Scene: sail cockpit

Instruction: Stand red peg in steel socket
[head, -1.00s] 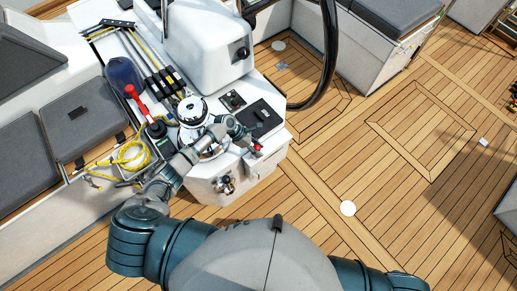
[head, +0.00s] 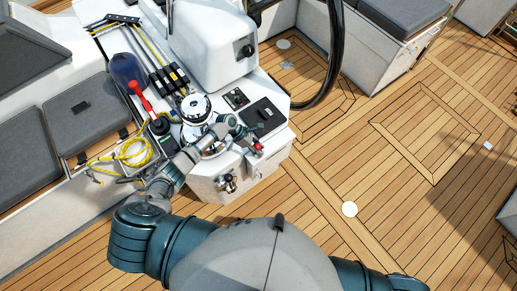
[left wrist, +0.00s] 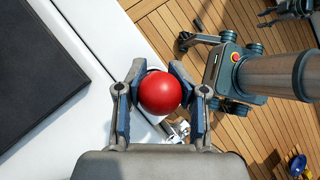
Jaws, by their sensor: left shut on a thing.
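The red peg (left wrist: 160,93) shows in the left wrist view as a round, glossy red top between the two fingers. My left gripper (left wrist: 152,95) is shut on it. In the head view my left gripper (head: 250,141) is at the right front edge of the white console, with a small bit of red (head: 258,147) at its tip. The peg's lower part is hidden under its top. I cannot tell a steel socket for certain. A shiny metal fitting (head: 227,182) is on the console's front face, below the gripper.
A chrome winch (head: 196,108) stands on the console (head: 205,185) beside my left forearm. A red-handled lever (head: 140,97), a yellow rope (head: 128,152) and a dark panel (head: 263,115) are near it. The wooden deck (head: 400,190) to the right is mostly clear.

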